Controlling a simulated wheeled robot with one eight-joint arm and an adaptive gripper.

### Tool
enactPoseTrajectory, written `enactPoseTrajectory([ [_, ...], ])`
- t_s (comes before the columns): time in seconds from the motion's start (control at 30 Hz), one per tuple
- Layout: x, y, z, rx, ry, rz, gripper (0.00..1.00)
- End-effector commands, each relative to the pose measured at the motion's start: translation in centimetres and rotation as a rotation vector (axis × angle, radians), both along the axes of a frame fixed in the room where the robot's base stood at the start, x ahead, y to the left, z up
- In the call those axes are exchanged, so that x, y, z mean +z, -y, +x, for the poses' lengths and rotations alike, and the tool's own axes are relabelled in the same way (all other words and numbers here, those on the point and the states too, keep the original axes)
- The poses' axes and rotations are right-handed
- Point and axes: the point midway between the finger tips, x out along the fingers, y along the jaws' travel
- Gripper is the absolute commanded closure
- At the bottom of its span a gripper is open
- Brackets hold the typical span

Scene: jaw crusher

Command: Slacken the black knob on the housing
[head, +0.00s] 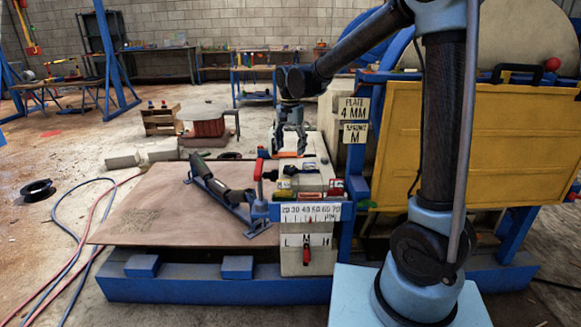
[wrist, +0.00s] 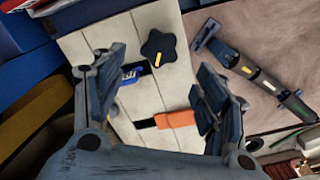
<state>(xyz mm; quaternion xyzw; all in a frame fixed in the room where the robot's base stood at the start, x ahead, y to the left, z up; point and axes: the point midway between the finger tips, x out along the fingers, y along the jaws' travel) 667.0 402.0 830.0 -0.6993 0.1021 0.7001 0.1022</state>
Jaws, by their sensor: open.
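The black star-shaped knob (wrist: 158,46) with a yellow mark shows in the wrist view, on the pale top of the housing (wrist: 99,38). My gripper (wrist: 160,98) is open, its two fingers set wide apart. The knob lies beyond the fingertips in the picture, between their lines and apart from both. In the head view my gripper (head: 289,150) points down over the pale housing (head: 318,178). The knob cannot be made out clearly in the head view.
An orange-handled part (wrist: 176,119) lies on the housing between my fingers. A small blue item (wrist: 133,71) sits near the knob. A red-handled clamp (head: 259,168) stands at the housing's left. A yellow panel (head: 500,140) rises at the right. A brown board (head: 150,210) extends left.

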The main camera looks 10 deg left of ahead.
Motion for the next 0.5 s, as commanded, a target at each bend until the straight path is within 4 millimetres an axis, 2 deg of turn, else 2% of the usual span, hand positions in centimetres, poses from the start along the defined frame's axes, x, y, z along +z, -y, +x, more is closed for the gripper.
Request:
enactPoseTrajectory([
  [0.3,-5.2,0.0,0.0,0.0,0.0,0.0,0.34],
  [0.5,-7.3,0.0,0.0,0.0,0.0,0.0,0.34],
])
